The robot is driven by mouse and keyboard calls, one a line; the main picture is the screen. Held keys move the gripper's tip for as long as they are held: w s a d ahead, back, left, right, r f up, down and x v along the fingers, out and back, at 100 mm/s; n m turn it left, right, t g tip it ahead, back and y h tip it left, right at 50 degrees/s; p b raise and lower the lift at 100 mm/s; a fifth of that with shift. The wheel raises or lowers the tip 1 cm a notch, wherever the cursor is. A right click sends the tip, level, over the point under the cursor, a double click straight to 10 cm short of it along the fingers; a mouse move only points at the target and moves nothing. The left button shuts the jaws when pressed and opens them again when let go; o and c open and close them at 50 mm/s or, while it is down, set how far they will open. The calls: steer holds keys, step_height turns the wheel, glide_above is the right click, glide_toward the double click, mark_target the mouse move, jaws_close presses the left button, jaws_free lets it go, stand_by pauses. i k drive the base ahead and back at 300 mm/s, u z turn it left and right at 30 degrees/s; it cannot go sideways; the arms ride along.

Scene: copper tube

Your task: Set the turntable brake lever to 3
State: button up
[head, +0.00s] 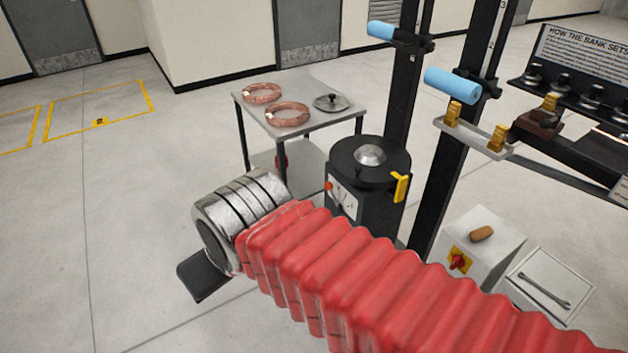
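The turntable (370,168) is a black drum with a round top and a silver dome at its centre, in the middle of the head view. A yellow lever (401,187) sticks out at the right of its rim. A white dial plate (342,197) with a red knob at its corner is on its front left; the scale figures are too small to read. My arm in its red ribbed sleeve crosses in front and hides the turntable's lower part. My gripper (204,277) shows only as a dark part below the silver wrist, left of the turntable and apart from it; its fingers cannot be made out.
A grey cart (318,99) behind the turntable carries two copper coils (287,113) and a lidded disc (331,102). Dark posts (455,150) with blue rollers (453,84) stand to the right. A white box (478,248) with a red switch is at lower right. The left floor is clear.

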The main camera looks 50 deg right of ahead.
mark_target(328, 186)
steer(key=z, duration=0.05)
steer(key=i, duration=1.2)
steer(key=z, duration=0.1)
